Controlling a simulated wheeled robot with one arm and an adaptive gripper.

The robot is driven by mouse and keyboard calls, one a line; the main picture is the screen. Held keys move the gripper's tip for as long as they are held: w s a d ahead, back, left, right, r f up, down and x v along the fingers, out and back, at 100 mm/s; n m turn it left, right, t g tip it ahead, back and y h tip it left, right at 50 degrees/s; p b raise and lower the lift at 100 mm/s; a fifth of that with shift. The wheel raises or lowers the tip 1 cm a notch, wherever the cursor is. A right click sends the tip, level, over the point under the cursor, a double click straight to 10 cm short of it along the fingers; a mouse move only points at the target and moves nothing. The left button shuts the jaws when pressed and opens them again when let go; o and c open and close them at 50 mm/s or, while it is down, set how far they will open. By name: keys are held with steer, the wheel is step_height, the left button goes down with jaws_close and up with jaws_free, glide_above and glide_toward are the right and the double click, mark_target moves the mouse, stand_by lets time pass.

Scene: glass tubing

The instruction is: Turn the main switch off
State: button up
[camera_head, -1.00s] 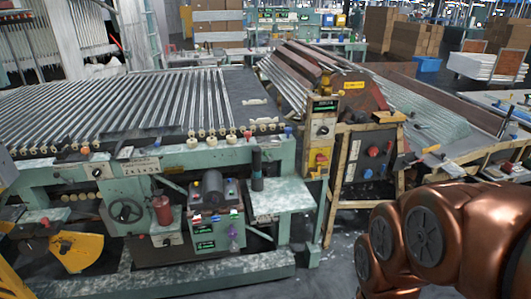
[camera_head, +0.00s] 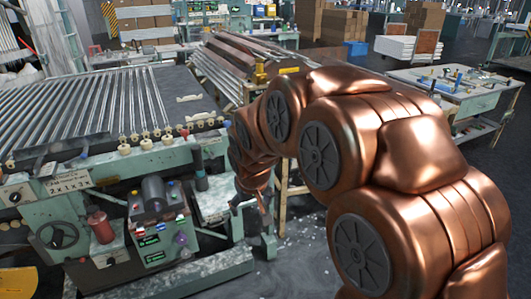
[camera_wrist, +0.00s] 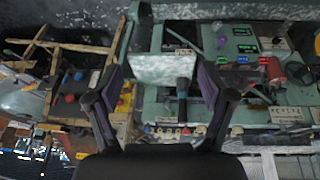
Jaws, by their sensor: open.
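My gripper shows in the wrist view (camera_wrist: 161,78), where its two dark fingers stand wide apart with nothing between them. In the head view it is small, below my arm, near the pale green side table (camera_head: 212,200). In the wrist view, which is upside down, that side table (camera_wrist: 162,68) lies between the fingers. A yellow panel with a red part (camera_wrist: 124,103), possibly the main switch, shows just beside the left finger and is partly covered by it. In the head view, my arm hides that panel. I cannot read which control is the main switch.
A control box (camera_head: 158,222) with green displays and small coloured buttons stands left of the side table. A black upright cylinder (camera_wrist: 182,98) rises by the side table. The roller conveyor (camera_head: 90,105) fills the left. Open floor (camera_head: 300,262) lies in front.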

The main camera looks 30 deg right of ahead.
steer(key=w+d+f+t+b, duration=0.1)
steer(key=w+d, duration=0.2)
steer(key=w, duration=0.4)
steer(key=w+d+f+m+t+h, duration=0.1)
steer(key=w+d+t, duration=0.1)
steer(key=w+d, duration=0.35)
steer(key=w+d+f+t+b, duration=0.1)
steer(key=w+d, duration=0.1)
steer(key=w, duration=0.6)
steer(key=w+d+f+t+b, duration=0.1)
steer(key=w+d+f+t, duration=0.2)
steer(key=w+d, duration=0.4)
steer(key=w+d+f+t+b, duration=0.1)
steer(key=w+d+f+t, duration=0.25)
steer(key=w+d, duration=0.35)
steer(key=w+d+f+n+t+y+b, duration=0.1)
steer(key=w+d+f+t+b, duration=0.15)
steer(key=d+f+t, duration=0.4)
steer(key=shift+w+a+f+g+p, duration=0.15)
steer(key=shift+w+g+p, duration=0.35)
steer(key=shift+w, duration=0.75)
steer(key=shift+w+f+g+p, duration=0.2)
steer(key=shift+w+g+p, duration=0.25)
steer(key=shift+w, duration=0.85)
steer(key=shift+w+a+f+g+p, duration=0.15)
steer(key=shift+w+g+p, duration=0.3)
steer(key=shift+w, duration=0.8)
steer(key=shift+w, duration=0.1)
steer(key=shift+c, duration=0.2)
